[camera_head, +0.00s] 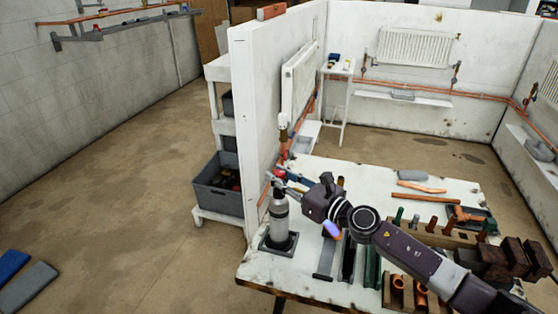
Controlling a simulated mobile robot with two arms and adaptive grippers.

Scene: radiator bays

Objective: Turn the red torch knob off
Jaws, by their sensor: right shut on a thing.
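The torch is a grey cylinder (278,222) standing upright in a dark square base on the near left corner of the white workbench (335,172). A small red part, which looks like the torch knob (280,172), shows at the top of the torch, beside some blue. My right gripper (284,185) reaches in from the right, with its fingers at the torch top. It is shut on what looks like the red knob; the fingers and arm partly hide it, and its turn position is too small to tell. My left gripper is not in view.
Tool holders and copper fittings (425,290) crowd the bench's right side. A white partition wall (243,130) rises beside the torch, with a shelf and grey bin (218,200) left of it. Copper pipe pieces (420,197) lie farther back. The floor at left is mostly clear.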

